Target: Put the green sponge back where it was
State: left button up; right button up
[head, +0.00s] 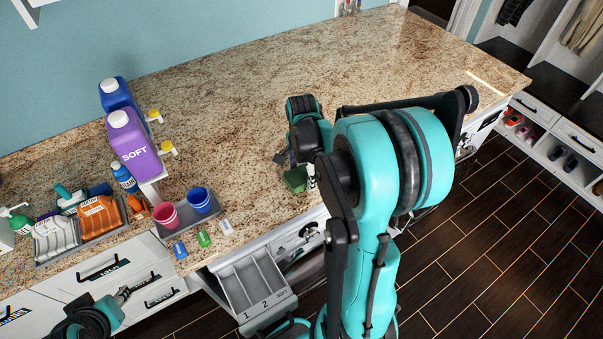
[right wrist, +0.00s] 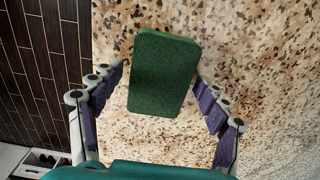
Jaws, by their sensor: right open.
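The green sponge (head: 295,179) is at the front edge of the granite counter in the head view, partly hidden by my right gripper (head: 292,163). In the right wrist view the sponge (right wrist: 163,73) is a dark green rounded block, slightly tilted, over the speckled counter. My right gripper's fingers stand open on either side of it, with a visible gap at each side. My left gripper (head: 128,292) is low at the left in the head view, away from the sponge, in front of the drawers; its jaws are too small to read.
A red cup (head: 165,214) and a blue cup (head: 199,199) stand on a grey tray left of the sponge. Blue, green and white small items lie near the counter edge. An open compartmented drawer (head: 253,284) juts out below. The counter behind my right gripper is clear.

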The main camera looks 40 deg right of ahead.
aim_at(301, 175)
jog(key=shift+r, duration=0.1)
jog(key=shift+r, duration=0.25)
notch_tip(301, 175, up, 11)
jog(key=p, duration=0.2)
jog(key=s+a+n+t, duration=0.3)
jog(key=a+n, duration=0.6)
jog(key=s+a+n+t, duration=0.4)
jog(key=a+n, duration=0.5)
jog(key=n, duration=0.1)
jog(key=shift+s+a, duration=0.2)
jog(key=shift+s, duration=0.05)
jog(key=shift+s+d+f, duration=0.1)
